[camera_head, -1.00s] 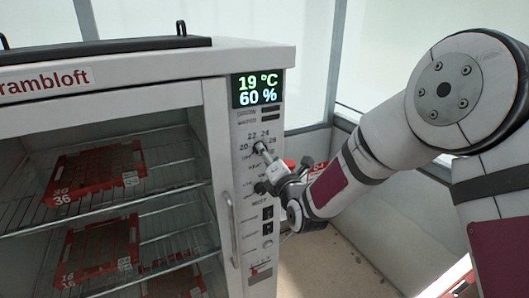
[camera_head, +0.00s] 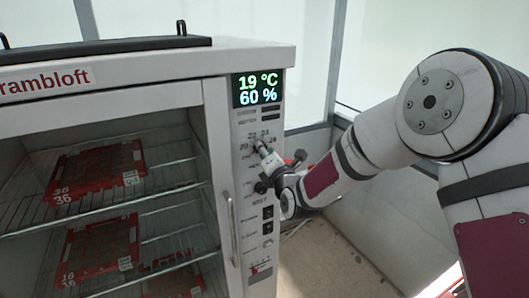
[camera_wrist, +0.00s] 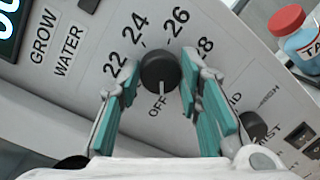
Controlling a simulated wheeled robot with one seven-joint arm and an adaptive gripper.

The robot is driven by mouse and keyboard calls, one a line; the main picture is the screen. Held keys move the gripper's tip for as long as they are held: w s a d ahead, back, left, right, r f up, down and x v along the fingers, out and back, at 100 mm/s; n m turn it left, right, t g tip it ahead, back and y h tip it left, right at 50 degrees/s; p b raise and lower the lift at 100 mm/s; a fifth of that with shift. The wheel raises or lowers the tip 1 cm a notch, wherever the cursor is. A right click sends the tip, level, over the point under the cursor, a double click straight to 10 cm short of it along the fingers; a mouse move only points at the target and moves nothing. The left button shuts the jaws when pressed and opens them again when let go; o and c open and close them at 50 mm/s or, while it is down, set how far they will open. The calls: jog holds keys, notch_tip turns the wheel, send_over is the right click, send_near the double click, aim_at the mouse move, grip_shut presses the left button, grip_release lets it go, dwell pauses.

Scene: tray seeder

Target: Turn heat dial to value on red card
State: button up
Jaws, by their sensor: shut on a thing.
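The heat dial (camera_wrist: 160,68) is a dark round knob on the cabinet's pale control panel. Printed values 22, 24, 26 and 28 and the word OFF surround it. Its white mark points toward OFF in the wrist view. My gripper (camera_wrist: 159,82) is shut on the dial, with one teal finger on each side. In the head view my gripper (camera_head: 259,146) reaches the panel and hides most of the dial. I see no red card that I can make out in either view.
The display (camera_head: 258,90) reads 19 °C and 60 %. The cabinet handle (camera_head: 231,228) stands out left of the panel. Red trays (camera_head: 60,198) lie on wire shelves inside. A red-capped bottle (camera_wrist: 300,40) stands beyond the panel, right of the dial.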

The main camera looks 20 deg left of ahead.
jog(key=shift+m, duration=0.3)
jog(key=shift+f+m+g+y+b, duration=0.1)
jog(key=shift+m+g+y+b, duration=1.15)
jog(key=shift+m, duration=4.7)
jog(key=shift+f+m+b, duration=0.1)
jog(key=shift+m+b, duration=2.2)
jog(key=shift+m, duration=3.6)
jog(key=shift+f+m+g+y+b, duration=0.1)
jog(key=shift+m+g+y+b, duration=1.15)
jog(key=shift+m, duration=4.7)
jog(key=shift+t+h+b, duration=0.5)
jog(key=shift+t+b, duration=0.05)
jog(key=shift+t, duration=0.05)
